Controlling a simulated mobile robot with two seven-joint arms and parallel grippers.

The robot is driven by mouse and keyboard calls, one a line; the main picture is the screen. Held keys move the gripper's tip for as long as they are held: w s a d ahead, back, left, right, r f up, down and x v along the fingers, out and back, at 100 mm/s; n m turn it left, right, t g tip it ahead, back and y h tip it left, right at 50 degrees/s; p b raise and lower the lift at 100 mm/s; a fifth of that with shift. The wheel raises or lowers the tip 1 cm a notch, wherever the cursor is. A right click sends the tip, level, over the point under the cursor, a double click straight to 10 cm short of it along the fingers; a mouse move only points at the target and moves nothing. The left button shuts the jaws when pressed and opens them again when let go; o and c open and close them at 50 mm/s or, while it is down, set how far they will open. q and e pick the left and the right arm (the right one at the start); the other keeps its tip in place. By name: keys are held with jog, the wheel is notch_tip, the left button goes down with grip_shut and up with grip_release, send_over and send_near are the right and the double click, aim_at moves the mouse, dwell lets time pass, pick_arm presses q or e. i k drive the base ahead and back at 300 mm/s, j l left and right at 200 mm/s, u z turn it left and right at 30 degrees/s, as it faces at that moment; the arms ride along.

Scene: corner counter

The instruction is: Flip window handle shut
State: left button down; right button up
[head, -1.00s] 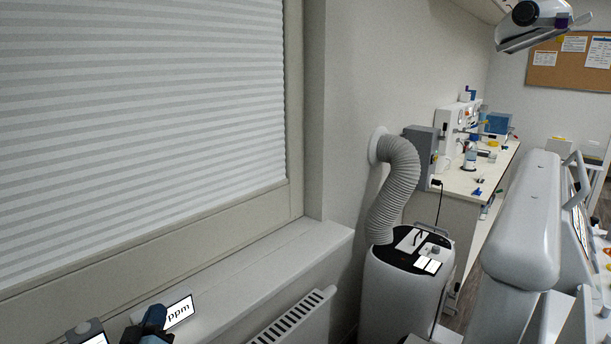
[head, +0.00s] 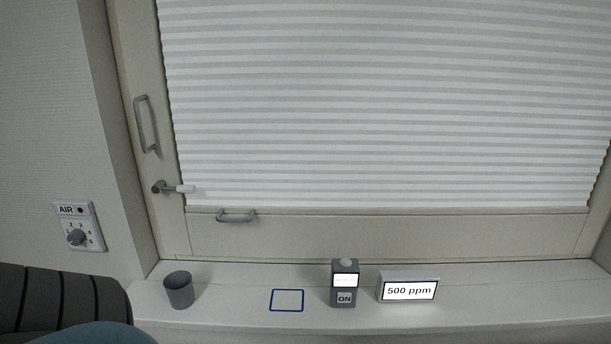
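The window handle (head: 174,188) is on the left part of the window frame (head: 392,232) in the head view. It has a dark grey base and a light lever that points sideways to the right, roughly level. The window sash looks closed against its frame, with a pleated white blind (head: 390,100) over the glass. Neither of my grippers shows in the head view now, so their state cannot be seen.
A grey pull bar (head: 146,124) stands above the handle, another (head: 236,215) below it. The sill (head: 230,318) holds a grey cup (head: 179,290), a blue square outline (head: 287,300), a grey device (head: 344,284) and a "500 ppm" display (head: 408,288). An AIR dial (head: 78,226) is on the left wall.

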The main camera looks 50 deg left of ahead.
aim_at(160, 185)
jog(key=k, duration=0.6)
jog(key=u, duration=1.55)
jog(key=i+u, duration=0.3)
jog(key=i+l+u, duration=0.3)
jog(key=k+j, duration=0.05)
jog(key=j, duration=0.05)
